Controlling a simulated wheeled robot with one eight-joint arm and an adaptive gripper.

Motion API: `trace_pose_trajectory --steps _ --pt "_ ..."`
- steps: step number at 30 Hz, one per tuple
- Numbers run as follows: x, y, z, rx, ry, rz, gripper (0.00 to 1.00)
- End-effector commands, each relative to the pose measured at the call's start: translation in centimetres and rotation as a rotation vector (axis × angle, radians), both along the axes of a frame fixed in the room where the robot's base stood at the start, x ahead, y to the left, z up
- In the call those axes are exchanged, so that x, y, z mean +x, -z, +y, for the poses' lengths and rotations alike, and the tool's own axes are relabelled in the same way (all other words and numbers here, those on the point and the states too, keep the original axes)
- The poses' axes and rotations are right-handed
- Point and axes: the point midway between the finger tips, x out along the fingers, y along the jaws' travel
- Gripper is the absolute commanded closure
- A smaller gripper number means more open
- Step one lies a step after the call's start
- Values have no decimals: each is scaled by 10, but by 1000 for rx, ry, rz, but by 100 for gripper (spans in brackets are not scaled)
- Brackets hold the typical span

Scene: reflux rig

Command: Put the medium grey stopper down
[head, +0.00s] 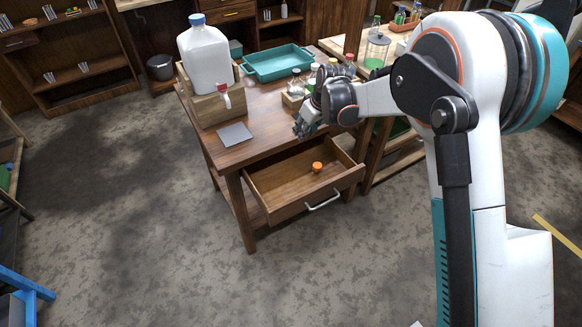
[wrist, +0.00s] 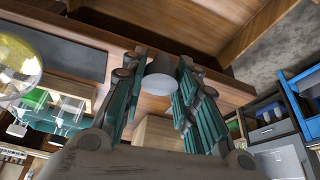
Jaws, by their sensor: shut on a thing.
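The medium grey stopper (wrist: 165,82) is held between the teal fingertips of my gripper (wrist: 161,84) in the wrist view. It is a short, tapered grey piece with a paler end facing the camera. In the head view my gripper (head: 306,124) is over the front part of the wooden table (head: 262,122), above the back of the open drawer. The stopper cannot be made out there. The fingers are shut on it. Whether it touches the wood beneath is not clear.
An open drawer (head: 281,196) holds an orange piece (head: 317,167). A grey mat (head: 235,134) lies at the table's left front. A white jug (head: 205,58) stands in a wooden stand behind it. A teal tray (head: 275,75) and several small bottles stand farther back. Table between mat and gripper is clear.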

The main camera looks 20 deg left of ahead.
Motion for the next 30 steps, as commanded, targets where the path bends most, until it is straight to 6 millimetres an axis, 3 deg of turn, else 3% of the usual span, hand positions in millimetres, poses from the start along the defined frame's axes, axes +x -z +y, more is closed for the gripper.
trace_pose_trajectory --steps 5,21,30 --pt "-1 12 16 1 -35 -1 85" --pt "0 137 15 1 -33 -2 85" --pt "-1 161 15 2 -32 -1 85"
